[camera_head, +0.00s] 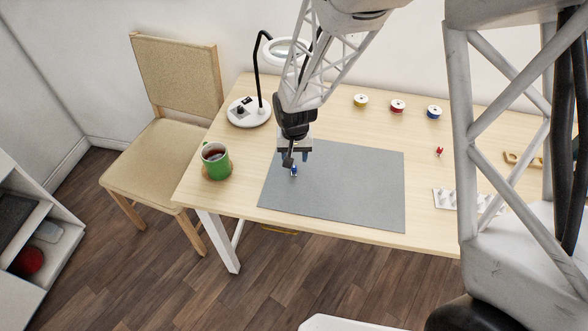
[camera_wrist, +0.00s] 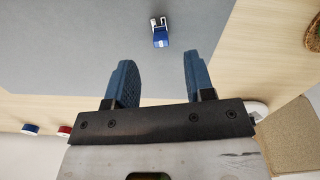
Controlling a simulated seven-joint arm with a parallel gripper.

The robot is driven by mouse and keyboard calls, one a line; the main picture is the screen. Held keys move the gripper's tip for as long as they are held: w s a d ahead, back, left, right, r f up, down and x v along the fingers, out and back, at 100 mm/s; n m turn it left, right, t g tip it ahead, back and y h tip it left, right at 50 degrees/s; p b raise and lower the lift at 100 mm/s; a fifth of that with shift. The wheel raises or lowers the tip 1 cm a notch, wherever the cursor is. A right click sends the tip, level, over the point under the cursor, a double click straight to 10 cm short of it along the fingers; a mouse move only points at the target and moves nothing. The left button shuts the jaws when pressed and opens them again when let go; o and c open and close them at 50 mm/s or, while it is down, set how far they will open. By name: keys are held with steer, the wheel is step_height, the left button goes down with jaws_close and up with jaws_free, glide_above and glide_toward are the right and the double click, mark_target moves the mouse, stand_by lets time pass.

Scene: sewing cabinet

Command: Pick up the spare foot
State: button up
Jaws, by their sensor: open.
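A small blue piece with pale metal prongs (camera_wrist: 160,33), which looks like the spare foot, lies on the grey mat (camera_wrist: 75,35). It also shows in the head view (camera_head: 294,172), near the mat's left side. My gripper (camera_head: 296,158) is over the mat, close to the piece in the head view. In the wrist view my gripper's two blue fingers (camera_wrist: 155,62) are spread apart with nothing between them. The exact height of the fingers above the mat is hard to tell.
Yellow (camera_head: 360,100), red (camera_head: 397,106) and blue (camera_head: 434,112) spools line the back. A small red piece (camera_head: 439,151) and a white pegged rack (camera_head: 449,199) are at right.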

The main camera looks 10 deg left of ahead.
mark_target(294, 170)
steer(key=shift+f, duration=0.1)
steer(key=shift+w+a+f, duration=0.1)
steer(key=shift+f, duration=2.4)
steer(key=shift+c, duration=0.2)
jaws_close()
